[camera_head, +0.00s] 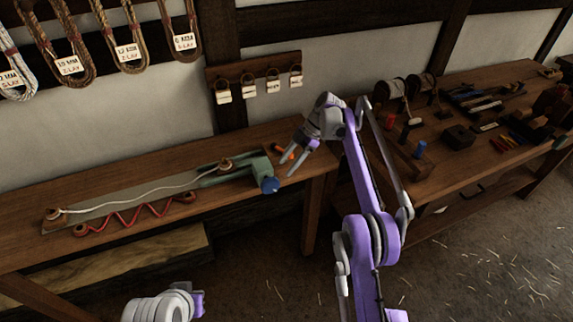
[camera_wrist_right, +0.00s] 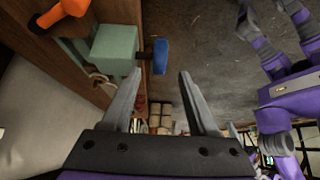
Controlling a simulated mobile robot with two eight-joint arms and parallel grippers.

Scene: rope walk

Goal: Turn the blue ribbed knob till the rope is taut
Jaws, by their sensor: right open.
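The blue ribbed knob (camera_head: 270,185) sits at the front of a green housing (camera_head: 236,172) on the near bench. In the right wrist view the knob (camera_wrist_right: 160,56) lies just beyond and between my fingertips. A pale rope (camera_head: 150,200) runs in a loose curve along a grey board from a left post (camera_head: 53,214) to a right post (camera_head: 225,164). My right gripper (camera_head: 286,169) is open and empty, above and to the right of the knob, apart from it. My left gripper is out of view; only a piece of that arm shows at the bottom.
A red zigzag cord (camera_head: 135,215) lies in front of the rope. An orange-handled tool (camera_head: 283,153) lies behind the knob and shows in the wrist view (camera_wrist_right: 62,14). A second bench (camera_head: 480,150) at right holds spools and tools. Coils and tags hang on the wall.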

